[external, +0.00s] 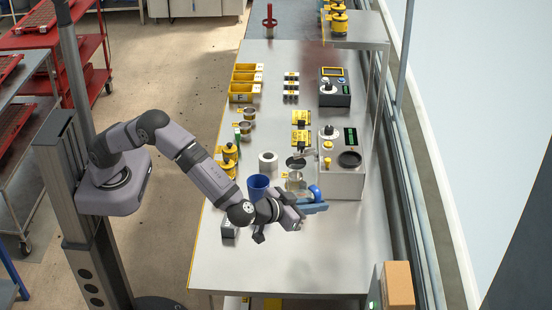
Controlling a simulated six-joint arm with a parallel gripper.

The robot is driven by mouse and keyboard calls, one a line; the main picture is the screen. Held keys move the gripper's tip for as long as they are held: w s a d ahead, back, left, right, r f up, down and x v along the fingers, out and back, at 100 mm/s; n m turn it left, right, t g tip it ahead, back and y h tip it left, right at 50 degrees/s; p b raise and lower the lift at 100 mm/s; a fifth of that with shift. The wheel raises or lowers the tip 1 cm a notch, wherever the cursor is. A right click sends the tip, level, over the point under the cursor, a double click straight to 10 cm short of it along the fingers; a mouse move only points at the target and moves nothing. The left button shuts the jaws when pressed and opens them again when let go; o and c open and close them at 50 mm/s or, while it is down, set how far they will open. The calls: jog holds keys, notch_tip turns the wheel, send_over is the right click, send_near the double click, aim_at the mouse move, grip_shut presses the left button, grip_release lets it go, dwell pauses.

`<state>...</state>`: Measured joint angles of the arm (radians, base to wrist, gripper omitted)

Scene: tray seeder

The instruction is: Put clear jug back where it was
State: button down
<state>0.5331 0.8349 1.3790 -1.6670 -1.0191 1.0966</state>
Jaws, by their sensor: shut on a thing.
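The clear jug (295,181) is a small see-through grey vessel with a blue handle (315,191). It is near the middle of the steel bench, in front of the grey machine on the right. My gripper (316,206) reaches in from the left and is shut at the jug's blue handle. The fingers partly hide the handle and the jug's lower part. I cannot tell whether the jug's base touches the bench.
A blue cup (258,187) stands just left of the jug, with a white roll (268,162) behind it. A grey machine (343,178) is close on the right. Yellow bins (243,92) line the far left. The bench's near end (275,268) is clear.

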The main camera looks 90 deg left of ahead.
jog(key=shift+s+d+f+m+t+h, duration=0.2)
jog(key=shift+d+f+m+t+h, duration=0.1)
jog(key=shift+m+h, duration=0.1)
jog(key=shift+d+f+m+t+h+p, duration=0.15)
jog(key=shift+d+f+m+h+p, duration=0.2)
jog(key=shift+f, duration=1.85)
jog(key=shift+d+f+m+t+h+p, duration=0.2)
jog(key=shift+d+f+m+h, duration=0.25)
jog(key=shift+f, duration=1.8)
jog(key=shift+d+f+m+t+h+p, duration=0.25)
jog(key=shift+d+f, duration=0.3)
jog(key=shift+f, duration=1.65)
jog(key=shift+f, duration=0.1)
jog(key=c, duration=2.3)
grip_release()
jog(key=shift+s+f, duration=0.1)
jog(key=o, duration=0.4)
